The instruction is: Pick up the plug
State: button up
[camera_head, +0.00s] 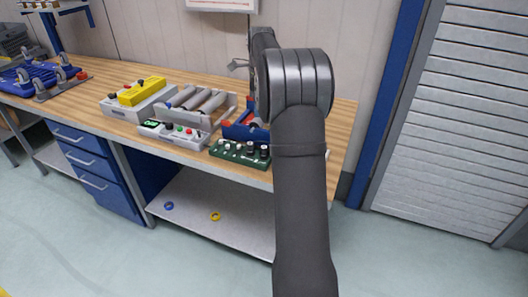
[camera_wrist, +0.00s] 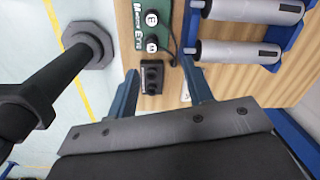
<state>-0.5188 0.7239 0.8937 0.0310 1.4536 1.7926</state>
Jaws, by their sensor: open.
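A small black block with round dark marks on its face (camera_wrist: 152,75) lies on the wooden bench top in the wrist view. It may be the plug, but I cannot tell for sure. My gripper (camera_wrist: 160,88) is open, with its two blue fingers apart. The black block shows between the fingers, nearer the left one, and nothing is gripped. A small white piece (camera_wrist: 186,92) shows beside the right finger, partly hidden. In the head view my arm hides the black block and most of my gripper.
A green board with round black parts (camera_wrist: 150,30) sits just beyond the block; it also shows in the head view (camera_head: 238,152). A tray with grey cylinders (camera_wrist: 235,52) is to the right. A grey button box (camera_head: 172,133) and yellow-topped box (camera_head: 142,93) stand further left.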

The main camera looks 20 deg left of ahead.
jog(key=shift+m+h, duration=0.3)
jog(key=shift+m, duration=0.3)
jog(key=f, duration=0.3)
jog(key=d+f, duration=0.1)
jog(key=f, duration=0.3)
jog(key=d+f, duration=0.1)
jog(key=f, duration=0.2)
jog(key=shift+s+d+f, duration=0.15)
jog(key=shift+d+f, duration=0.1)
jog(key=shift+f, duration=0.1)
jog(key=shift+s+a+f, duration=0.1)
jog(key=shift+s+f, duration=0.05)
jog(key=shift+f, duration=1.2)
jog(key=shift+s+a+f, duration=0.1)
jog(key=shift+s+f, duration=0.05)
jog(key=shift+f, duration=1.15)
grip_shut()
jog(key=shift+r, duration=0.1)
